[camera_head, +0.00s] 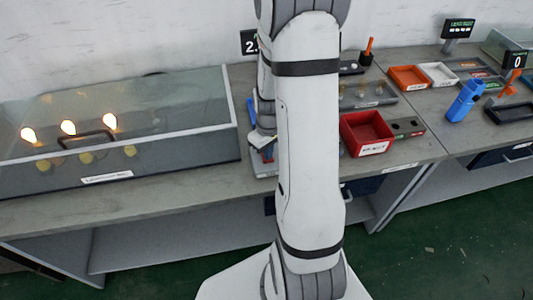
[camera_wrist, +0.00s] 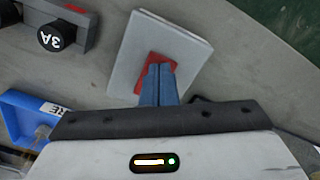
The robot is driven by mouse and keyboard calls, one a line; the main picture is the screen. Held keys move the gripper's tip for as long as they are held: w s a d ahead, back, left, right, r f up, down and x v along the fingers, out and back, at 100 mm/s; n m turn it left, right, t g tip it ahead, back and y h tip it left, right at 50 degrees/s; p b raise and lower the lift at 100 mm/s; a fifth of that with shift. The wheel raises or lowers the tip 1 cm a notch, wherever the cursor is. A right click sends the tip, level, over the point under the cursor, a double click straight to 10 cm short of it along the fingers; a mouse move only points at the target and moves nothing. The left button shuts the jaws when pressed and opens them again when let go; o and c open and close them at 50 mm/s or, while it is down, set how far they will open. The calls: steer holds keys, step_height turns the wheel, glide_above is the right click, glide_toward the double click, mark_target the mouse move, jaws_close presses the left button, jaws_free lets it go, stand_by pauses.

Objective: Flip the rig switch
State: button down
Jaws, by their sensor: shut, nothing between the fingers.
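The switch is a light grey square plate (camera_wrist: 125,75) with a red rocker (camera_wrist: 168,58) in the middle, seen in the wrist view. My gripper (camera_wrist: 158,72) has its blue fingers together, with nothing between them. The fingertips are over the red rocker and cover part of it; I cannot tell whether they touch it. In the head view my gripper (camera_head: 266,154) is low over the bench, just right of the glass-covered rig (camera_head: 205,140). My arm hides much of that spot. Three lamps (camera_head: 68,128) in the rig glow.
A block with a black knob marked 3A (camera_wrist: 57,35) and a blue tray (camera_wrist: 22,120) lie left of the switch in the wrist view. Right of my arm are a red bin (camera_head: 368,128), an orange tray (camera_head: 408,77) and a blue bottle-like object (camera_head: 465,100). The bench's front edge is close.

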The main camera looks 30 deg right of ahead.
step_height(320, 180, up, 7)
steer(key=p, duration=0.5)
stand_by(0.3)
stand_by(0.5)
steer(key=s+a+r+m+t, duration=0.1)
steer(key=s+a+r, duration=0.5)
steer(key=r, duration=0.4)
steer(key=s+a+r+m+t, duration=0.1)
steer(key=s+a+r+t, duration=0.1)
steer(key=s+a+r, duration=0.4)
step_height(320, 180, up, 5)
steer(key=shift+s+a+f+m, duration=0.1)
steer(key=shift+s+a+m, duration=0.05)
steer(key=shift+s+m, duration=0.25)
stand_by(2.6)
